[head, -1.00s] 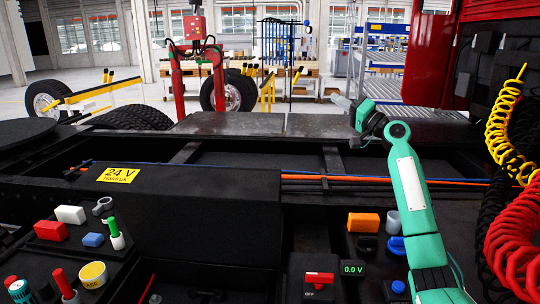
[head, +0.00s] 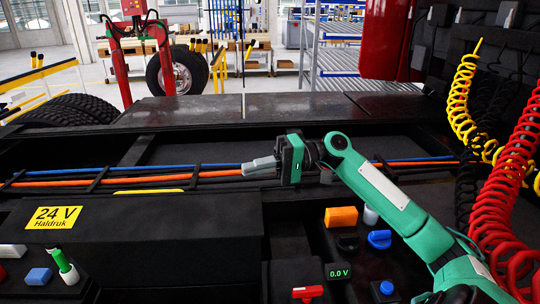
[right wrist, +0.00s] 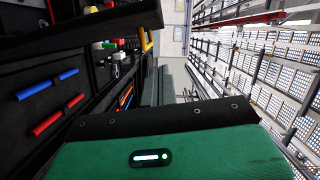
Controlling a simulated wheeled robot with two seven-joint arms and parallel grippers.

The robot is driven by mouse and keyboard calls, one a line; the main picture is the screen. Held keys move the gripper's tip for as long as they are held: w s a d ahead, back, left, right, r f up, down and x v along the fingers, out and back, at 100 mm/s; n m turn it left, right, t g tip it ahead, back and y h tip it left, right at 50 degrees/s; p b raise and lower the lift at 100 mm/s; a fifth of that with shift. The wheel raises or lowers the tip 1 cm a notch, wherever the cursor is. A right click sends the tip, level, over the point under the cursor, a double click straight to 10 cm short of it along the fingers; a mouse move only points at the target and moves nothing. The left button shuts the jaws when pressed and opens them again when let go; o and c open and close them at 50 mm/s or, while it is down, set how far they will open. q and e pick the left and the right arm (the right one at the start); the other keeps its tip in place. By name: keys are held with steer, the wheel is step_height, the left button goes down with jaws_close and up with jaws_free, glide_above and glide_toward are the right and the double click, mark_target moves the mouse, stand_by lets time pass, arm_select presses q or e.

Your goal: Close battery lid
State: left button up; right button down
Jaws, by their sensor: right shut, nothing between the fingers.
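The black battery box (head: 160,240) with a yellow "24 V Haldruk" label (head: 52,217) fills the lower left of the head view. A thin yellow strip (head: 148,191) shows along its far edge. Black parts merge, so I cannot tell the lid's angle or where it parts from the box. My right gripper (head: 256,167) is shut and empty, its grey fingers pointing left. It is above and behind the box's far right corner, apart from it as far as I can tell. In the right wrist view its fingers are hidden behind the green housing. My left gripper is out of view.
Blue and orange cables (head: 215,172) run across behind the box. An orange block (head: 341,216), a blue knob (head: 380,239) and a 0.0 V display (head: 338,271) lie right of it. Red (head: 505,200) and yellow (head: 462,95) coiled hoses hang at the right.

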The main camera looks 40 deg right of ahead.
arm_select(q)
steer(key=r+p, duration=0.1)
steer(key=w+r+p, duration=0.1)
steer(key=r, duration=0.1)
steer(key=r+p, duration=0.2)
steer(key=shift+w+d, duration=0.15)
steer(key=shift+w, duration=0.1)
arm_select(e)
steer(key=s+a+f, duration=0.1)
steer(key=a, duration=0.5)
steer(key=shift+s, duration=0.35)
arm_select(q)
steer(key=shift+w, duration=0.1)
